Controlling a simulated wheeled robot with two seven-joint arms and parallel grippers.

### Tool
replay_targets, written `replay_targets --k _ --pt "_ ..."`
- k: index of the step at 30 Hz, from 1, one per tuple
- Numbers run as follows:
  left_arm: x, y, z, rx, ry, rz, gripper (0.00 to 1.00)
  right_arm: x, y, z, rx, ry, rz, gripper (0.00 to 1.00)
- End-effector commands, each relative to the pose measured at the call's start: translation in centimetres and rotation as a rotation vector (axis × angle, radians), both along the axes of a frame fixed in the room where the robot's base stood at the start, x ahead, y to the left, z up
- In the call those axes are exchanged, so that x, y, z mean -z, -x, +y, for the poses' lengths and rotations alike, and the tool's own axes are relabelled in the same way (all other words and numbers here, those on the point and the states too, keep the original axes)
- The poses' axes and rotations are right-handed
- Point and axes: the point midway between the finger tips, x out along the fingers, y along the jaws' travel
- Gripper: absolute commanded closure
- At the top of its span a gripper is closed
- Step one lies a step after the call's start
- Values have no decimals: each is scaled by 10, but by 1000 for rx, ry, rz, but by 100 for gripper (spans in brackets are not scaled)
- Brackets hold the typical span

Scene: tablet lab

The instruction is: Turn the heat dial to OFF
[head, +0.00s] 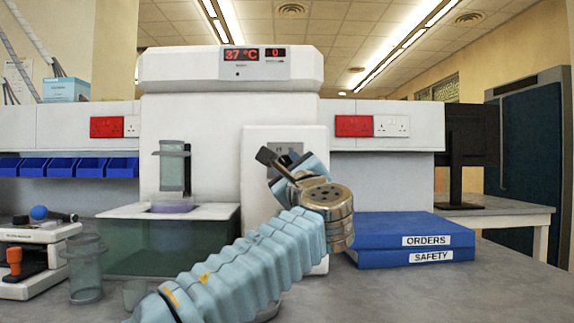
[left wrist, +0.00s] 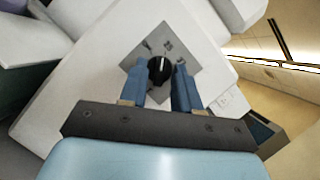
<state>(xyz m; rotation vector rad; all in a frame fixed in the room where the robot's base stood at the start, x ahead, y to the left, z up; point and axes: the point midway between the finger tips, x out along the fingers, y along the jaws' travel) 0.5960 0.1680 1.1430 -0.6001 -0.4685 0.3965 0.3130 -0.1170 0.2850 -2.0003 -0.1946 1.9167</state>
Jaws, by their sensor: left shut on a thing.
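The heat dial (left wrist: 157,72) is a round black knob with a pale pointer line on a grey plate (left wrist: 186,52) on the white machine's front. Small marks ring it, too small to read. My left gripper (left wrist: 160,67) has its blue fingers on both sides of the dial and is shut on it. In the head view my left gripper (head: 284,160) is in front of the machine's control panel (head: 279,135) and hides the dial. The machine's display (head: 241,55) reads 37 °C, with a 0 beside it. My right gripper is not in view.
A glass tank (head: 150,247) stands left of my arm, with a clear beaker (head: 86,270) nearby. Blue binders (head: 405,239) marked ORDERS and SAFETY lie to the right. The right front of the bench is clear.

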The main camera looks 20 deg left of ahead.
Motion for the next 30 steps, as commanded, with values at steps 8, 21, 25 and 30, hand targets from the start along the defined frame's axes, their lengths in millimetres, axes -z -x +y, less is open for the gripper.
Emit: replay_targets --k 8,21,25,30 --pt "-5 -1 -2 0 248 -71 99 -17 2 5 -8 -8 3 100" --pt "-6 -1 -2 -2 537 -155 99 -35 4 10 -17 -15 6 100" --pt "-5 -1 -2 -1 582 -168 99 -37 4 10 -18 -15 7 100" --pt "-5 -1 -2 -1 613 -177 99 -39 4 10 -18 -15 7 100"
